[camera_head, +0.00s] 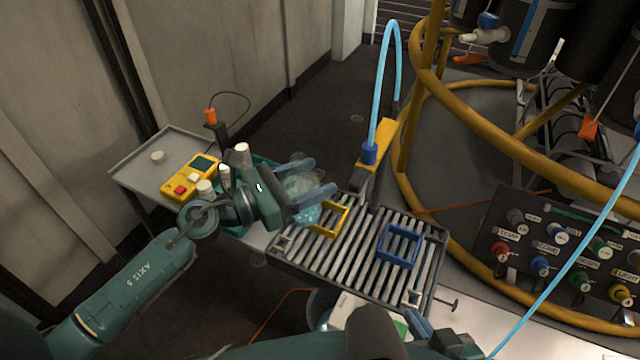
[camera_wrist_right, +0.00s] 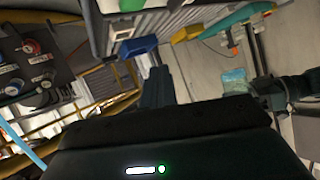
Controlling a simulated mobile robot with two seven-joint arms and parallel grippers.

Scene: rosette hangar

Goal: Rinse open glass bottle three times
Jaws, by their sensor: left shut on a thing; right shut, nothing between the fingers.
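In the head view my left gripper (camera_head: 316,178) is shut on a clear, pale teal glass bottle (camera_head: 302,188). It holds the bottle at the left back edge of the slatted rack (camera_head: 345,272); whether they touch I cannot tell. The fingers and wrist partly hide the bottle, and its mouth cannot be made out. The bottle also shows as a pale teal shape in the right wrist view (camera_wrist_right: 234,77). My right gripper (camera_head: 420,325) is shut and empty by the rack's front right. Its fingers show in the right wrist view (camera_wrist_right: 156,86).
A yellow frame (camera_head: 345,215) and a blue frame (camera_head: 384,245) sit on the rack. A light blue hose (camera_head: 376,85) rises from a blue fitting (camera_head: 369,153) behind it. A yellow meter (camera_head: 185,181) stands on the left cart (camera_head: 135,168). A valve panel (camera_head: 535,215) and yellow rails border the right.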

